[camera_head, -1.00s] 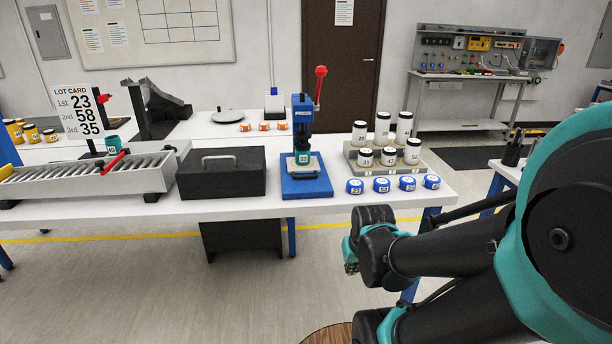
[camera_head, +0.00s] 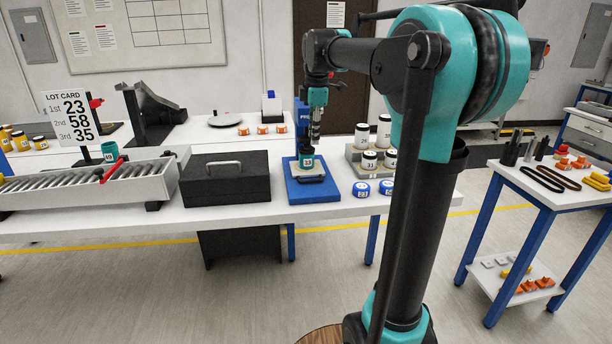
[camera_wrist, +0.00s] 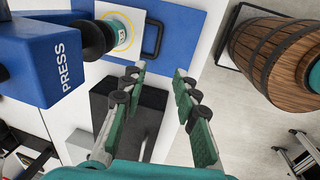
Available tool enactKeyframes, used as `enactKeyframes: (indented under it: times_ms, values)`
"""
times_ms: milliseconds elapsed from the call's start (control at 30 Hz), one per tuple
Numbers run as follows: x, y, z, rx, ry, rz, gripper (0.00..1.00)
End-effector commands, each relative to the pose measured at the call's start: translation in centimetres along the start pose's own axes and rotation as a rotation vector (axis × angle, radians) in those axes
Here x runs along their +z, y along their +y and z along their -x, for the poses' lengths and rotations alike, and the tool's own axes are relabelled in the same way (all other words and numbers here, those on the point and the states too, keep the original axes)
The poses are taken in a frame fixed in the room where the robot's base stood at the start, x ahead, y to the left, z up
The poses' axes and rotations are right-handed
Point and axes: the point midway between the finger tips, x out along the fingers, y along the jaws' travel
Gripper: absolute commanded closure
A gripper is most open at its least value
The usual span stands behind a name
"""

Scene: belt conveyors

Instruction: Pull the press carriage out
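The blue press (camera_head: 300,112) stands on a blue base (camera_head: 291,190) on the white table; my arm partly hides it in the head view. Its body (camera_wrist: 40,60), marked PRESS, is at left in the wrist view. The pale press carriage (camera_head: 310,171) lies on the base with a teal numbered jar (camera_head: 306,160) on it. In the wrist view, the carriage (camera_wrist: 122,50) has a black loop handle (camera_wrist: 153,38) at its outer edge. My gripper (camera_wrist: 158,74) is open and empty, its fingertips just short of the handle. The head view shows the gripper (camera_head: 314,140) over the press.
A black case (camera_head: 225,180) with a handle stands left of the press, then a roller conveyor (camera_head: 90,182). Open floor lies in front of the table.

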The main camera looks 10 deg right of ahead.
Motion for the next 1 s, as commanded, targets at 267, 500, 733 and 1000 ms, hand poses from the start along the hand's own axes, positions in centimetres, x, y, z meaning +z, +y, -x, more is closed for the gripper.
enactKeyframes:
  times_ms: [267,500,733,1000]
  values:
    - [-0.1,0.5,-1.2,-0.005,0.0,0.042,0.7]
    - [-0.1,0.4,-5.8,-0.004,0.0,0.04,0.7]
    - [-0.1,0.5,-10.4,-0.004,0.0,0.04,0.7]
    - [-0.1,0.4,-15.0,-0.004,0.0,0.039,0.7]
